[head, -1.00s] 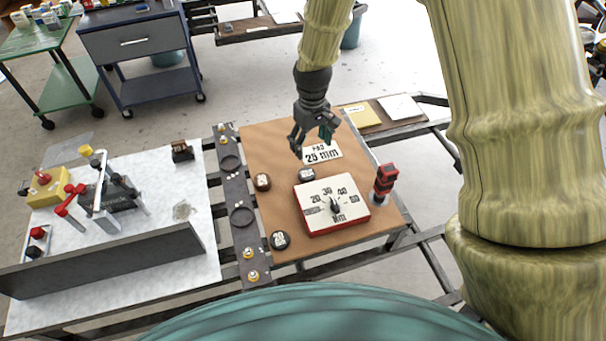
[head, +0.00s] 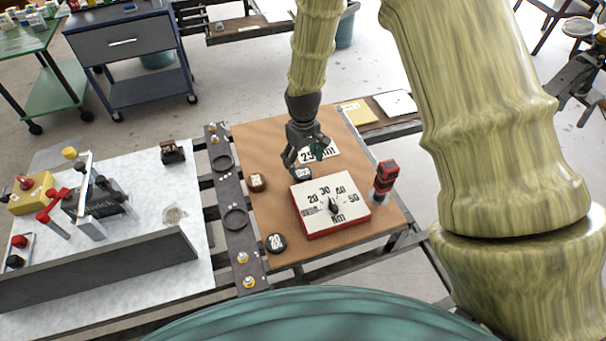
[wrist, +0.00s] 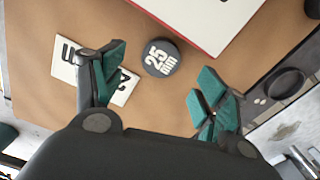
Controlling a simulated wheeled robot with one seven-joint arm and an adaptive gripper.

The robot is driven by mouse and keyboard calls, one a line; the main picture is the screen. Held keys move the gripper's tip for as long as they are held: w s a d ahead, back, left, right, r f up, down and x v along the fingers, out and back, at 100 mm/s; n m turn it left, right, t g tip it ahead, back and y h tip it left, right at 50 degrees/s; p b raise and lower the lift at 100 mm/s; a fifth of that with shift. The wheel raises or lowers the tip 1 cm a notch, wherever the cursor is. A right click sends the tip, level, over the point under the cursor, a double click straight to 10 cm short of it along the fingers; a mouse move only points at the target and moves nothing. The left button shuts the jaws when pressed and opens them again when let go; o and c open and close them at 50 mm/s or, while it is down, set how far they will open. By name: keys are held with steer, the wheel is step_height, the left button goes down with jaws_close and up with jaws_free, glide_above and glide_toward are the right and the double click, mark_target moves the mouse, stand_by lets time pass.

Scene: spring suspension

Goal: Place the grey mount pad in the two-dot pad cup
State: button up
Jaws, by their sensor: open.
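The grey mount pad (head: 303,173), a dark grey disc marked 25 mm, lies on the brown board behind the dial box. In the wrist view the pad (wrist: 162,57) shows whole, between and just beyond the fingertips. My gripper (head: 303,160) is open and empty, close above and behind the pad; its teal fingertips (wrist: 156,82) stand wide apart. Two dark ring cups sit on the rail left of the board: a far one (head: 222,162) and a near one (head: 236,220). In the wrist view one cup (wrist: 288,83) has two pale dots beside it.
The red-and-white dial box (head: 331,204) stands close in front of the pad. A brown pad (head: 257,182) and a black pad (head: 277,243) lie left on the board. A red-topped tool (head: 385,178) stands right. A label card (head: 330,151) lies behind the gripper.

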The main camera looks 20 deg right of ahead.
mark_target(303, 172)
steer(key=shift+a+f+p, duration=0.1)
steer(key=shift+f+p, duration=0.4)
steer(key=shift+f, duration=2.25)
steer(key=c, duration=1.2)
steer(key=shift+r, duration=0.1)
